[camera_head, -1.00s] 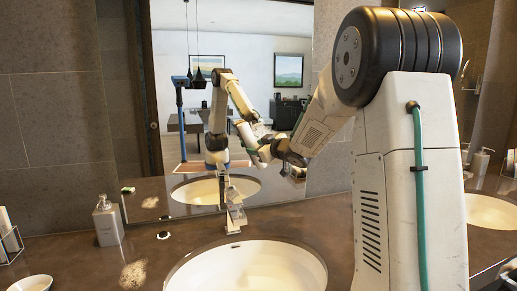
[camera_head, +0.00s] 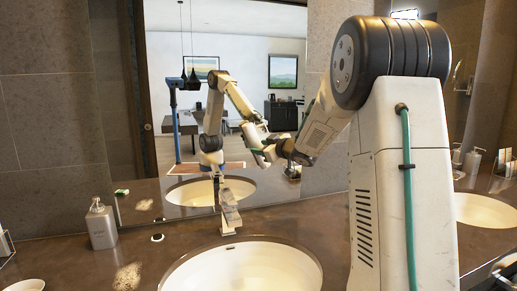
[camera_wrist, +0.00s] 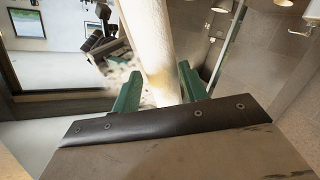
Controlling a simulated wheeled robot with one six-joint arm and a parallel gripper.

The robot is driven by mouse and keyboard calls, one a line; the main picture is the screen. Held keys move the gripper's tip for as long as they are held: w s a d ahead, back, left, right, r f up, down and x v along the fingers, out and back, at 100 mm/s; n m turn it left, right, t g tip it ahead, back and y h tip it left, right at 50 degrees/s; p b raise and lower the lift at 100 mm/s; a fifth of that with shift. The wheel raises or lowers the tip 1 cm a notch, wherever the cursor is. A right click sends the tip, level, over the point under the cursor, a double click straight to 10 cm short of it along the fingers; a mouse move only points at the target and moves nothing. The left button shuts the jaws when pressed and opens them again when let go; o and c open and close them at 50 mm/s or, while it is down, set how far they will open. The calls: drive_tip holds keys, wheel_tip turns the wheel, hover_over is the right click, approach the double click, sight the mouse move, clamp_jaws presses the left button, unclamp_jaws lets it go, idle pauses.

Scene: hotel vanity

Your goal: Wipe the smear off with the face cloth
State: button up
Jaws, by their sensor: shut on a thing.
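The smear (camera_head: 127,276) is a pale, speckled patch on the brown counter, left of the sink in the head view. My gripper (camera_wrist: 158,88) shows in the wrist view as two green fingers shut on a long, pale, cream-white thing. I take it for the face cloth (camera_wrist: 148,35), rolled or bunched, reaching up from between the fingers. In the head view my arm reaches toward the mirror, above and right of the faucet. The gripper and the cloth there are hard to make out against the reflection. The smear is well left of and below the arm's end.
The white sink basin (camera_head: 243,270) and upright faucet (camera_head: 228,212) are right of the smear. A soap dispenser (camera_head: 101,226) stands behind the smear, and a small white dish (camera_head: 27,286) lies to its left. The mirror (camera_head: 175,130) rises behind the counter.

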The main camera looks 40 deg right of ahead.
sight(252, 134)
drive_tip(key=shift+s+d+r, duration=0.85)
drive_tip(key=shift+d+r, duration=0.05)
drive_tip(key=shift+d, duration=2.55)
drive_tip(key=shift+w+a, duration=0.45)
drive_tip(key=shift+a, duration=1.15)
drive_tip(key=shift+w+a, duration=0.5)
drive_tip(key=shift+a, duration=1.1)
drive_tip(key=shift+w+a, duration=0.45)
drive_tip(key=shift+a, duration=1.15)
drive_tip(key=shift+w+a, duration=0.2)
drive_tip(key=shift+a, duration=0.25)
drive_tip(key=shift+c, duration=0.8)
drive_tip(key=shift+a+r, duration=0.1)
drive_tip(key=shift+r, duration=0.65)
drive_tip(key=shift+s+d+r, duration=0.3)
drive_tip(key=shift+s+d, duration=0.2)
drive_tip(key=shift+d, duration=1.3)
drive_tip(key=shift+s+d+r, duration=0.3)
drive_tip(key=shift+s+d, duration=0.2)
drive_tip(key=shift+d, duration=1.3)
drive_tip(key=shift+s+d+r, duration=0.3)
drive_tip(key=shift+s+d, duration=0.2)
drive_tip(key=shift+d, duration=1.3)
drive_tip(key=shift+w+a, duration=0.5)
drive_tip(key=shift+a, duration=1.3)
drive_tip(key=shift+w+a, duration=0.5)
drive_tip(key=shift+a, duration=1.25)
drive_tip(key=shift+w+a, duration=0.5)
drive_tip(key=shift+a, duration=1.3)
